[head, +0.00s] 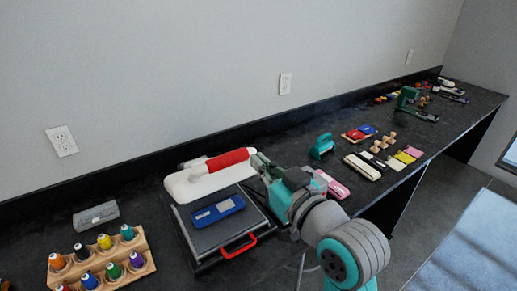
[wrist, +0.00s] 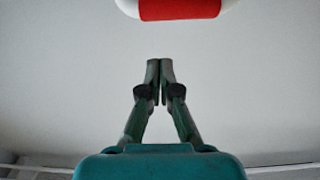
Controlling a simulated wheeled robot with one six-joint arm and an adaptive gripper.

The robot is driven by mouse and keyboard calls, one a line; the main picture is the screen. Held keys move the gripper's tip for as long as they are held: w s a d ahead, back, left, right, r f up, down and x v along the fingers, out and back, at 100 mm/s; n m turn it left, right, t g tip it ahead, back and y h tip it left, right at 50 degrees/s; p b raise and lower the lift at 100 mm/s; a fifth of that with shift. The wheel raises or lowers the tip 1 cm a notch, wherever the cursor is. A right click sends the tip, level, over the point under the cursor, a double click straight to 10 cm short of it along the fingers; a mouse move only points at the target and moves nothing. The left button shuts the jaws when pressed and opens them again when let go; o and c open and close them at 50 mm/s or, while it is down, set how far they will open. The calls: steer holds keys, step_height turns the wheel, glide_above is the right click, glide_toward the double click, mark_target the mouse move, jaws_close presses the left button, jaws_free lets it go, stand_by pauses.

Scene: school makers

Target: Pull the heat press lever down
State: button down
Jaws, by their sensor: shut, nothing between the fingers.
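The heat press (head: 180,190) is a white machine on the dark counter. Its lever (head: 228,160) has a red grip and appears raised over the lower plate. The red grip also shows at the top edge of the wrist view (wrist: 180,9), partly cut off, beyond my fingertips. My gripper (head: 258,160) is just right of the red grip in the head view. In the wrist view my gripper (wrist: 160,62) is shut and empty, with a visible gap between its fingertips and the grip.
A blue object (head: 217,210) lies on the dark press plate, which has a red front handle (head: 239,246). A wooden thread rack (head: 101,262) and a grey box (head: 96,215) stand left. A teal stapler-like tool (head: 321,146) and several small items lie right along the counter.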

step_height(320, 180, up, 2)
glide_above(240, 154)
steer(key=shift+w+a+r, duration=0.1)
steer(key=shift+w+a, duration=0.2)
steer(key=shift+w, duration=0.1)
steer(key=shift+s+d+f, duration=0.15)
steer(key=shift+s+f, duration=0.05)
steer(key=shift+f, duration=0.35)
steer(key=shift+s+d+f, duration=0.15)
steer(key=shift+s+f, duration=0.05)
steer(key=shift+f, duration=0.35)
steer(key=shift+s+d+f, duration=0.15)
steer(key=shift+s+f, duration=0.1)
steer(key=shift+f, duration=0.55)
steer(key=shift+f, duration=0.1)
